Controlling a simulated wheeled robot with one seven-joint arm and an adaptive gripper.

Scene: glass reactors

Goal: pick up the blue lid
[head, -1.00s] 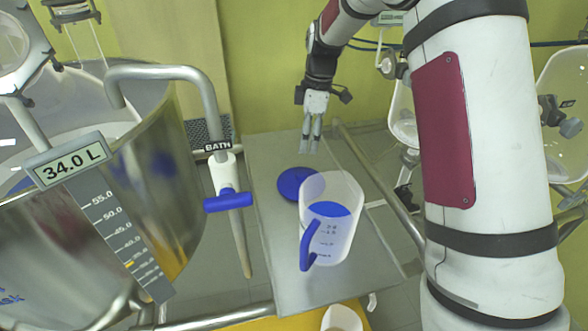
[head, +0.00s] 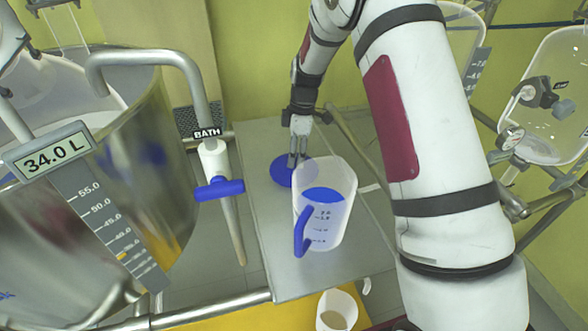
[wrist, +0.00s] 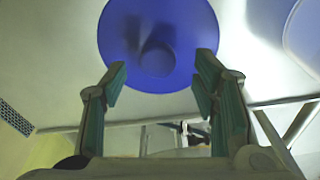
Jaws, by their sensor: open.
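The blue lid (head: 281,172) is a round disc lying flat on the grey metal table, behind the jug in the head view. In the wrist view the lid (wrist: 158,25) fills the upper middle, with a round knob at its centre. My gripper (head: 297,164) is open and points down over the lid; in the wrist view its two fingers (wrist: 160,85) stand apart, near the lid's lower edge. Nothing is between the fingers. I cannot tell whether the fingertips touch the lid.
A steel vessel (head: 150,170) and a tap with a blue handle (head: 219,189) are at the left. The table (head: 262,255) is otherwise bare.

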